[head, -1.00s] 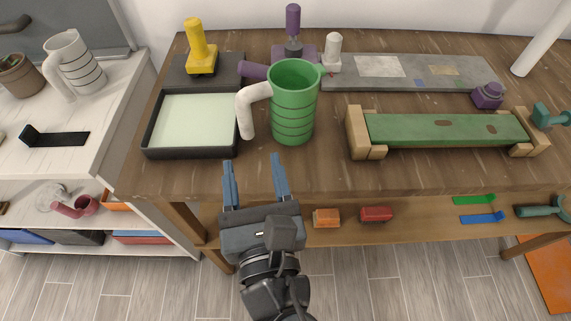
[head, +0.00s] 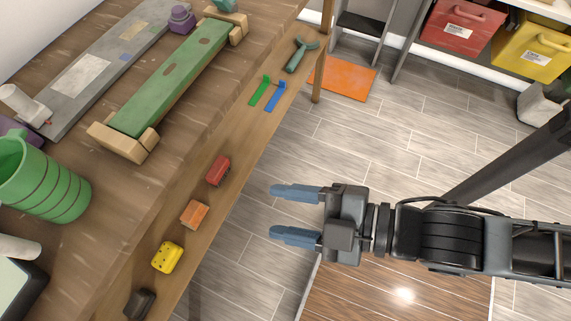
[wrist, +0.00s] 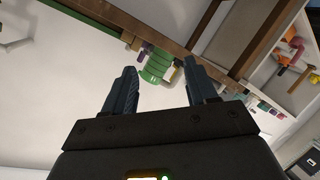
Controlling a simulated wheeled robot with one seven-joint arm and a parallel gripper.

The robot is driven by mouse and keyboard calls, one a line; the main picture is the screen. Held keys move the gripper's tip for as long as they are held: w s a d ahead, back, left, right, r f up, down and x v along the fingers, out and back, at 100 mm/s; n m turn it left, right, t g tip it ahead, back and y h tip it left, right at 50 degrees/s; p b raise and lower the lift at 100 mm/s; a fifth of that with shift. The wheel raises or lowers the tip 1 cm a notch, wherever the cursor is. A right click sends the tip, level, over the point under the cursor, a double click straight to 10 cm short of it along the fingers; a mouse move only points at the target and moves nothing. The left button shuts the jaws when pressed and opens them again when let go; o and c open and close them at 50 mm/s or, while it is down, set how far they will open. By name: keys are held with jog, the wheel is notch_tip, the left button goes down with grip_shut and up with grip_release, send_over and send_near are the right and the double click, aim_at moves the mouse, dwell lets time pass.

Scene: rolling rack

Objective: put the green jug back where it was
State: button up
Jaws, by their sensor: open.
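The green jug (head: 48,185) stands upright on the wooden workbench at the left edge of the head view, partly cut off. Part of a white bent tube (head: 18,248) shows beside it. My gripper (head: 272,212) is open and empty, out over the floor in front of the bench and well apart from the jug.
A green-topped wooden stand (head: 175,80) sits on the workbench (head: 95,225). The lower shelf holds a red block (head: 218,170), an orange block (head: 194,214) and a yellow block (head: 167,257). Red (head: 462,32) and yellow (head: 530,50) bins stand at upper right. The floor around my gripper is clear.

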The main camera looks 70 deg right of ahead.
jog(key=s+d+r+m+h, duration=0.2)
jog(key=s+d+r+m, duration=0.2)
jog(key=m, duration=0.5)
jog(key=shift+s+d+m, duration=0.4)
jog(key=shift+s+d, duration=0.5)
jog(key=shift+s, duration=0.1)
